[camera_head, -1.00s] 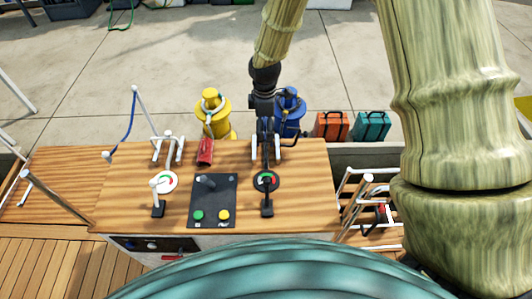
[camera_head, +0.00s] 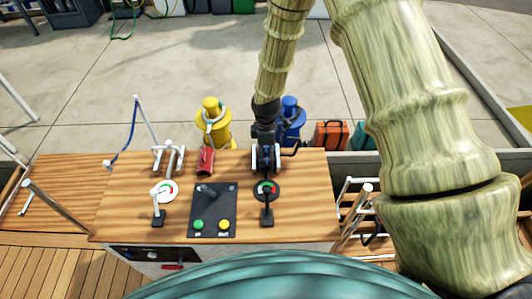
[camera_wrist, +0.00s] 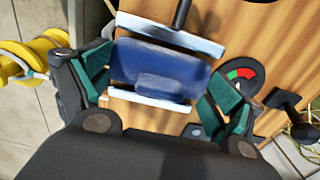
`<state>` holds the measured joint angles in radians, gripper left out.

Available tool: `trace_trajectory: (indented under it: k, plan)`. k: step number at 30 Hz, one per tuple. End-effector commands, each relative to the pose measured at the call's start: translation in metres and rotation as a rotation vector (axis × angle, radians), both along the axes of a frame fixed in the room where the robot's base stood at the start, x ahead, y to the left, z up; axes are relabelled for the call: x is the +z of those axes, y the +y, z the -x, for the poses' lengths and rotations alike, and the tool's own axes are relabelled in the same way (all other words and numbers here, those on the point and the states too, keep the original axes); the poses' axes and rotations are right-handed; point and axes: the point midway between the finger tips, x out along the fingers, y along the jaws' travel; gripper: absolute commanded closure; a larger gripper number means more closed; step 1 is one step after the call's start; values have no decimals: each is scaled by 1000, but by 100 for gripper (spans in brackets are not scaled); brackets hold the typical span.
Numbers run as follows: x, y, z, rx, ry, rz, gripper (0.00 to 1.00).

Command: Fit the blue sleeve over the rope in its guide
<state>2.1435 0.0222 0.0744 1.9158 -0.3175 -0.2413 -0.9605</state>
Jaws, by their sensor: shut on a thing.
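The blue sleeve (camera_wrist: 160,72) lies between my gripper's green pads in the wrist view. My gripper (camera_wrist: 158,88) is shut on it. The sleeve sits between the white bars of the right guide (camera_wrist: 160,37). A dark rope (camera_wrist: 181,13) runs out past the guide's upper bar. Whether the sleeve is around the rope or only resting on it is hidden. In the head view my gripper (camera_head: 265,150) is down at the right guide on the wooden console, and the sleeve cannot be made out there.
A red sleeve (camera_head: 206,161) is beside the left guide (camera_head: 168,157). Yellow (camera_head: 212,122) and blue (camera_head: 290,118) bollards stand behind the console (camera_head: 130,190). Orange (camera_head: 331,135) and teal cases stand behind right.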

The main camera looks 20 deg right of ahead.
Motion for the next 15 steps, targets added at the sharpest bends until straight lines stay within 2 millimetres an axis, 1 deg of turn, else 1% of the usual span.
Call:
trace_trajectory:
  k: [3,15]
  plan:
    - [-10,0,1,0,1,1,39]
    - [-14,0,0,0,1,0,39]
